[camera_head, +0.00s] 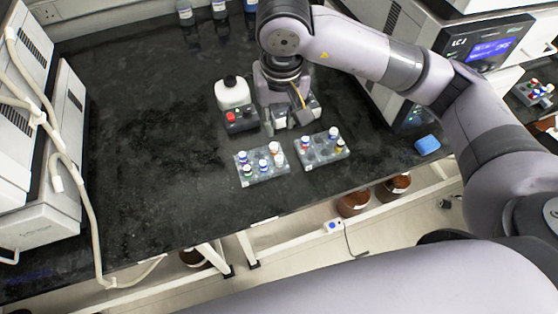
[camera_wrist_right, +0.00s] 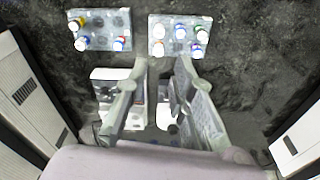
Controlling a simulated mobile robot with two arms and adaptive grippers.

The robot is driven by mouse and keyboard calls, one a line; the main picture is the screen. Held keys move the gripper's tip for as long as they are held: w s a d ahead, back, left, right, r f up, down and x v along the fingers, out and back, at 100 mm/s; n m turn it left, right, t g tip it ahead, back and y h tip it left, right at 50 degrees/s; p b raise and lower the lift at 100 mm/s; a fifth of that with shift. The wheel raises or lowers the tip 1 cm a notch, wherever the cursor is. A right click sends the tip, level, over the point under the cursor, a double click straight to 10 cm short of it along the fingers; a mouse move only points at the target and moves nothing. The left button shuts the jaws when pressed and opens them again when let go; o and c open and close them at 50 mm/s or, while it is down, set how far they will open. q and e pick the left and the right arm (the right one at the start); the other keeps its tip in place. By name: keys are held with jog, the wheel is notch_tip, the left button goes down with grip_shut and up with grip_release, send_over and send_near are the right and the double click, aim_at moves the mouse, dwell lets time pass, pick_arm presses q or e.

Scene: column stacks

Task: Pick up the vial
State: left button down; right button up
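Several small vials with white, blue, red and yellow caps stand in two grey racks on the dark bench. The left rack (camera_head: 268,177) holds white-capped vials (camera_head: 263,164) among others. The right rack (camera_head: 326,157) holds vials along its left and right ends. In the wrist view the racks show swapped, one at upper left (camera_wrist_right: 101,16) and one at upper right (camera_wrist_right: 181,46). My right gripper (camera_head: 291,122) points down behind the racks. In the wrist view its fingers (camera_wrist_right: 162,66) are apart with no vial between them. My left gripper is out of view.
A dark box with a red button (camera_head: 241,120) and a white bottle (camera_head: 232,92) stand left of my right gripper. A blue block (camera_head: 427,145) lies at the right. Instruments flank the bench; its left middle is clear.

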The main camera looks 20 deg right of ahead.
jog(key=p, duration=0.2)
send_over(279, 158)
jog(key=f, duration=1.1)
jog(key=shift+s+a+f, duration=0.1)
jog(key=shift+s+f, duration=0.2)
jog(key=shift+s, duration=0.05)
jog(key=f, duration=0.1)
jog(key=f+p, duration=0.1)
jog(key=f, duration=0.1)
jog(key=f+p, duration=0.1)
jog(key=shift+w+f, duration=0.25)
jog(key=shift+f, duration=0.5)
jog(key=shift+c, duration=0.2)
jog(key=c, duration=0.5)
jog(key=shift+r, duration=0.15)
notch_tip(279, 158, up, 20)
jog(key=b, duration=0.3)
